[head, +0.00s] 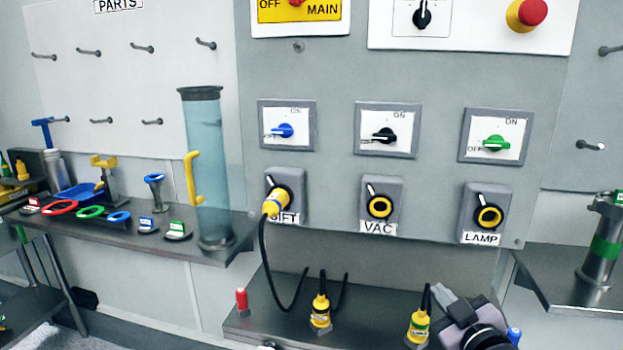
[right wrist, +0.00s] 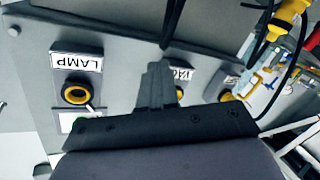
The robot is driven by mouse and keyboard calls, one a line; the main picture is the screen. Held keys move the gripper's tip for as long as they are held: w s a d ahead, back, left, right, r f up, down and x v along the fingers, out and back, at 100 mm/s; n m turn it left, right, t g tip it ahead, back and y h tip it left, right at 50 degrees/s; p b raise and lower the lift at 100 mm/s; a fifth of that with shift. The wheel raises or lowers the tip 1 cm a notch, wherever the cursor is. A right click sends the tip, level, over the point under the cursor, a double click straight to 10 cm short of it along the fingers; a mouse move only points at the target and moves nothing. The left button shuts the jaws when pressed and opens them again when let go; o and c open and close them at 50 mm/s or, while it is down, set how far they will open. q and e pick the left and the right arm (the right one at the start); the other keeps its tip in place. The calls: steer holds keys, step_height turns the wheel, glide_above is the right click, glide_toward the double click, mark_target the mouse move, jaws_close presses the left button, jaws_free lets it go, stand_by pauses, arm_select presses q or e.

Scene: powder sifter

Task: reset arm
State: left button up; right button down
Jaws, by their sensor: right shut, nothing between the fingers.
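My right gripper (head: 446,296) is low at the right of the head view, over the dark shelf (head: 375,318) below the panel. Its fingers are shut with nothing between them. In the right wrist view the shut fingers (right wrist: 160,85) point at the grey panel, which appears upside down, and partly cover the VAC socket. The gripper is just right of a yellow plug (head: 419,322) standing on the shelf; I cannot tell whether they touch. My left gripper is not in view.
A yellow plug (head: 274,202) sits in the SIFT socket, its black cable hanging down. The VAC socket (head: 379,206) and LAMP socket (head: 488,216) are empty. Another yellow plug (head: 320,311) and a red item (head: 241,301) stand on the shelf. A tall clear cylinder (head: 208,140) stands left.

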steer(key=s+a+f+m+g, duration=0.3)
steer(key=s+f+g, duration=0.3)
steer(key=s+f, duration=2)
steer(key=shift+f+m, duration=0.2)
steer(key=shift+m, duration=0.6)
steer(key=shift+s, duration=0.1)
